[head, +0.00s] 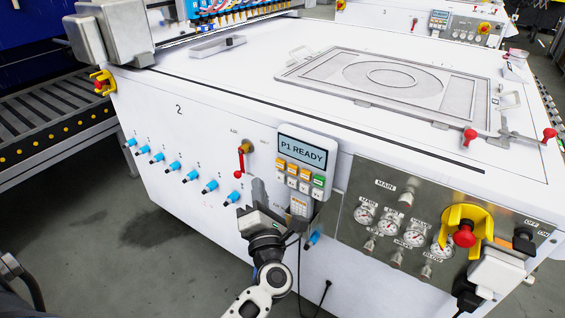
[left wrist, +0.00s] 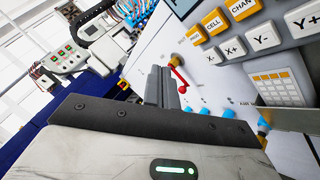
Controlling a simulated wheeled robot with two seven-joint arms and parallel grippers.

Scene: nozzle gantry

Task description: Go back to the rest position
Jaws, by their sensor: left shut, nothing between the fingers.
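My left gripper (head: 258,184) is shut and empty, its fingers pointing up in front of the machine's white front panel. It is just left of the lower part of the grey control pendant (head: 304,160), whose screen reads "P1 READY". I cannot tell whether they touch. In the left wrist view the shut fingers (left wrist: 163,84) stand at the centre with nothing between them. The pendant's keys (left wrist: 240,30) fill the upper right there. My right gripper does not show.
A red-handled valve (head: 240,160) and several blue fittings (head: 191,175) stick out from the front panel. Gauges (head: 388,227) and a yellow-guarded red button (head: 464,236) are at right. A roller conveyor (head: 60,115) runs at left.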

